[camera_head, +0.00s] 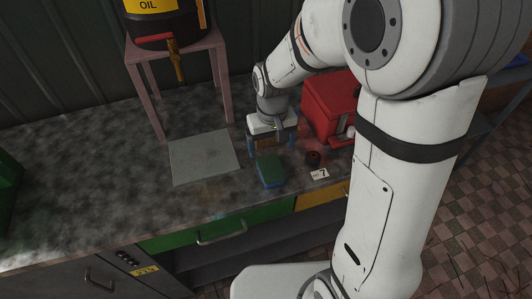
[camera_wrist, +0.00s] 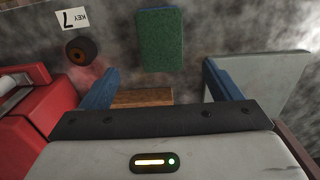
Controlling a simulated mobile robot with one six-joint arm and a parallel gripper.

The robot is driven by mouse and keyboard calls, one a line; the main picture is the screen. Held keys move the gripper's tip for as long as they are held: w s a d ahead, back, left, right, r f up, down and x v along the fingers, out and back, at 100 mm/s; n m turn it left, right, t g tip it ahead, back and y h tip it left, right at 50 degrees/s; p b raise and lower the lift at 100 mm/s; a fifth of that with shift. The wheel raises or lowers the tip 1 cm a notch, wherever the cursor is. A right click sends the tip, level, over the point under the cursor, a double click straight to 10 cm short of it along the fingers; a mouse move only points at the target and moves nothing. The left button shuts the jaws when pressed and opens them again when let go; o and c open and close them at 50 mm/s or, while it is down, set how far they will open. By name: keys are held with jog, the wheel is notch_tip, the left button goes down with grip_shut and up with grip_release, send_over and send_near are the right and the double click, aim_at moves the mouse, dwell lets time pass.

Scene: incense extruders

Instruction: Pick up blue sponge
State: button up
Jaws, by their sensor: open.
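The sponge (camera_head: 270,171) has a green top and a blue lower side and lies on the worktop near its front edge. In the wrist view the sponge (camera_wrist: 160,40) shows its green face, ahead of the gap between my fingertips. My gripper (camera_head: 271,146) is open, with blue fingers, just behind the sponge and apart from it. In the wrist view my gripper (camera_wrist: 158,80) has its fingers spread wide with nothing clasped. A brown wooden block (camera_wrist: 141,98) shows between the fingers, partly hidden by my gripper body.
A red machine (camera_head: 328,103) stands right of my gripper. A dark round piece (camera_head: 313,158) and a "KEY 7" tag (camera_head: 319,175) lie right of the sponge. A grey plate (camera_head: 204,157) lies left. An oil drum (camera_head: 163,22) sits on a stand behind.

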aim_at(271, 168)
jog(key=shift+a+f, duration=0.2)
jog(key=shift+f, duration=0.2)
jog(key=f, duration=0.4)
jog(key=s+f+p, duration=0.1)
jog(key=f, duration=0.1)
jog(key=shift+d+f, duration=0.15)
jog(key=shift+d, duration=0.05)
jog(key=shift+f, duration=0.55)
jog(key=shift+c, duration=0.6)
